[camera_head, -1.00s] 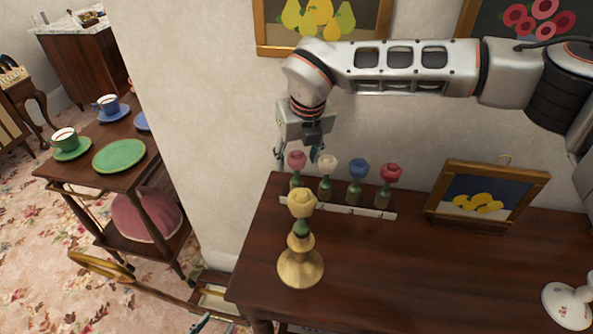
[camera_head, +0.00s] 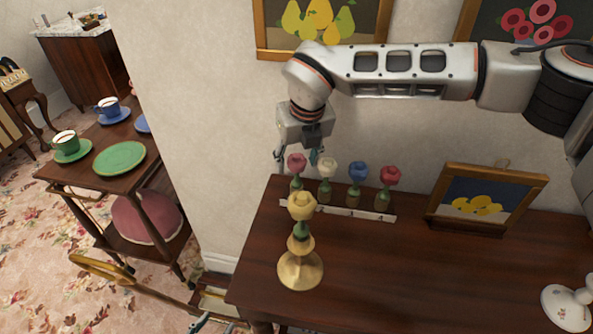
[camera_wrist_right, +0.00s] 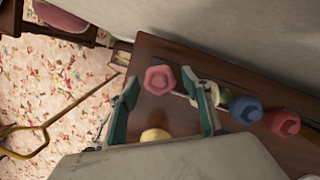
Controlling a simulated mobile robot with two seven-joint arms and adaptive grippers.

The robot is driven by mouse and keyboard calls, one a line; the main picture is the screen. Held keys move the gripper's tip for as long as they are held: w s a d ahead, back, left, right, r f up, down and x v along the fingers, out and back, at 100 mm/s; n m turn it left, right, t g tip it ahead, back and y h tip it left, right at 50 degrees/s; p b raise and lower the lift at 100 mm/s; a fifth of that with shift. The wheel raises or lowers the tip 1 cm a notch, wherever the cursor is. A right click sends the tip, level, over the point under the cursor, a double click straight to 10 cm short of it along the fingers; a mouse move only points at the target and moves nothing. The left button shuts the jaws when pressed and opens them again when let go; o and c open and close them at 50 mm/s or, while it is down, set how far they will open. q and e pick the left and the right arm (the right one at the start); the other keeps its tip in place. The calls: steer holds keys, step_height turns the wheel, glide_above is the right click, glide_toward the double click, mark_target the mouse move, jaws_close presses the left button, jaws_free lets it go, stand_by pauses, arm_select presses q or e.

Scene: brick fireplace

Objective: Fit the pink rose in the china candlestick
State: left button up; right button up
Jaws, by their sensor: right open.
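The pink rose (camera_head: 297,162) stands upright at the left end of a row of roses near the table's back edge. My right gripper (camera_head: 297,155) is open just above and around it. In the right wrist view the pink rose (camera_wrist_right: 160,80) shows in the gap between the two open fingers (camera_wrist_right: 165,105), with no grip on it visible. The china candlestick (camera_head: 567,306), white with small painted flowers, is at the right edge of the head view, partly cut off. A teal tip of my left gripper (camera_head: 200,323) shows at the bottom edge; its jaws cannot be made out.
A white rose (camera_head: 327,168), a blue rose (camera_head: 358,172) and a red rose (camera_head: 390,176) stand beside the pink one. A brass candlestick (camera_head: 300,271) holding a yellow rose (camera_head: 302,206) stands in front. A framed picture (camera_head: 487,197) stands to the right. The table's middle is clear.

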steer(key=c, duration=0.9)
steer(key=shift+r+p, duration=0.85)
steer(key=shift+r, duration=0.8)
steer(key=shift+r+p, duration=0.5)
steer(key=shift+r, duration=0.5)
